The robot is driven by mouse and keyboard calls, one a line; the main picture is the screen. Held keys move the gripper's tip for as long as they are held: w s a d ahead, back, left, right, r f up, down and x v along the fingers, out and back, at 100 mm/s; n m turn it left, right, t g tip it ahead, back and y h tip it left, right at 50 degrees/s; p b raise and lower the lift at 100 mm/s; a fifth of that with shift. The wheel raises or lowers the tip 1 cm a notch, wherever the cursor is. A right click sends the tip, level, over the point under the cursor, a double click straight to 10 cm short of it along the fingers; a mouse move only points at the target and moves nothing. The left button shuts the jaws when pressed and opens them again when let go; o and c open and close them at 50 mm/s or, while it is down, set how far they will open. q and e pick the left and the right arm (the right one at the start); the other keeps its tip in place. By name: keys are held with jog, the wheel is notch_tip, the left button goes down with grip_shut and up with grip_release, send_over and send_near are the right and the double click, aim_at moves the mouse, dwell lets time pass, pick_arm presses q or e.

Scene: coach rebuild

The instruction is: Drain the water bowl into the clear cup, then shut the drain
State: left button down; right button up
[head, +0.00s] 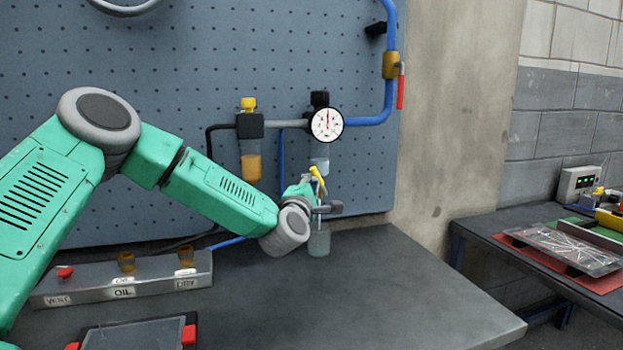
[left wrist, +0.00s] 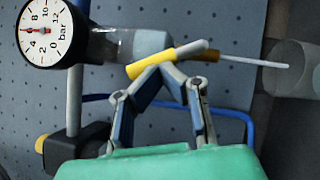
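The water bowl (head: 319,158) hangs below the pressure gauge (head: 327,124), with pale liquid low in it; it also shows in the left wrist view (left wrist: 148,44). A yellow drain lever (head: 318,179) sits beneath it, tilted; the left wrist view shows the lever (left wrist: 150,63) close up. My left gripper (left wrist: 164,72) has its fingertips together against or just beside the lever; contact is unclear. The clear cup (head: 319,243) stands below the drain and also shows in the left wrist view (left wrist: 292,70). Its contents are unclear. My right gripper is out of view.
An amber bowl (head: 250,162) hangs left of the water bowl. A red-handled valve (head: 401,90) is on the blue pipe. A labelled metal block (head: 150,284) sits on the bench's left. The bench's right side (head: 420,300) is clear. Another table (head: 590,283) holds a tray.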

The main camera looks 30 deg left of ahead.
pick_arm(q)
jog(key=shift+w+d+r+m+g+h+p, duration=0.15)
jog(key=shift+w+r+m+g+h+p, duration=0.2)
jog(key=shift+r+m, duration=0.35)
jog(key=shift+w, duration=0.15)
jog(key=shift+d+f, duration=0.1)
jog(key=shift+f, duration=0.05)
